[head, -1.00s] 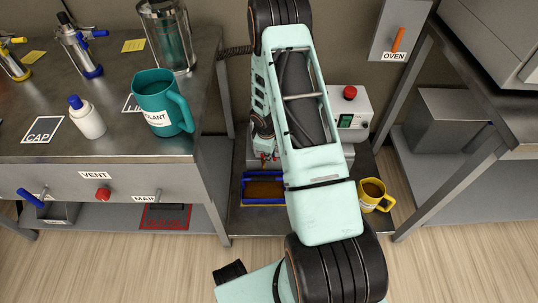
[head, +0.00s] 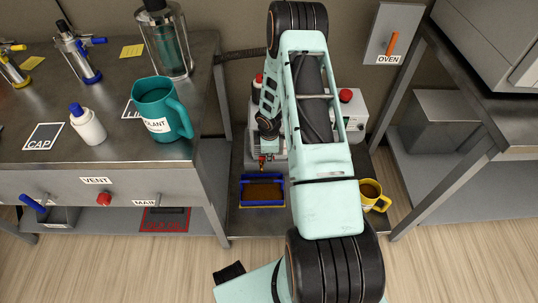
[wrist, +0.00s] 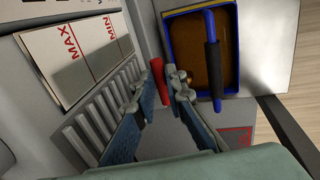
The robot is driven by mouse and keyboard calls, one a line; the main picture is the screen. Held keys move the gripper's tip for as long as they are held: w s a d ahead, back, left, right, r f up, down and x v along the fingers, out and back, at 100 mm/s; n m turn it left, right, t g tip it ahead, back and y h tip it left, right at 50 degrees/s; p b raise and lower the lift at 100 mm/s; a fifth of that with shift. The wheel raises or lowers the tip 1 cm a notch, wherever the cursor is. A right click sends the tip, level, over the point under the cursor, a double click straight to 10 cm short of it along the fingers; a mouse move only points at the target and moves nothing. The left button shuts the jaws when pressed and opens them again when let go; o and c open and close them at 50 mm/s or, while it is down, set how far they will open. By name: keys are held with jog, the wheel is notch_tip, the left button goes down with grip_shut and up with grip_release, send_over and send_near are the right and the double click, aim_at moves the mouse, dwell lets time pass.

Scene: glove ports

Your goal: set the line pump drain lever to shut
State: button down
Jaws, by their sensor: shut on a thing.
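The line pump (head: 355,128) is a pale grey finned body on the low shelf, partly hidden behind my arm. Its red drain lever (wrist: 157,80) shows in the wrist view between my fingertips, beside the pump's fins. The lever looks roughly in line with the fingers; its exact setting is hard to tell. My gripper (wrist: 166,84) is shut on the red lever. In the head view my gripper (head: 263,155) is small and partly hidden, just above the far edge of the blue-rimmed drain tray (head: 247,192), which holds brown liquid.
A yellow mug (head: 379,203) stands right of my arm on the shelf. The left bench (head: 200,120) carries a teal jug (head: 152,102) near its edge. The right bench (head: 478,140) and an oven switch (head: 392,42) flank the pump. A MAX/MIN panel (wrist: 85,55) sits beside the fins.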

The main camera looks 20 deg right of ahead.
jog(key=c, duration=2)
grip_release()
jog(key=shift+o, duration=0.2)
jog(key=shift+r, duration=0.15)
notch_tip(320, 180, up, 12)
jog(key=s, duration=0.2)
jog(key=shift+a+f, duration=0.25)
jog(key=shift+a, duration=0.2)
jog(key=shift+s, duration=0.1)
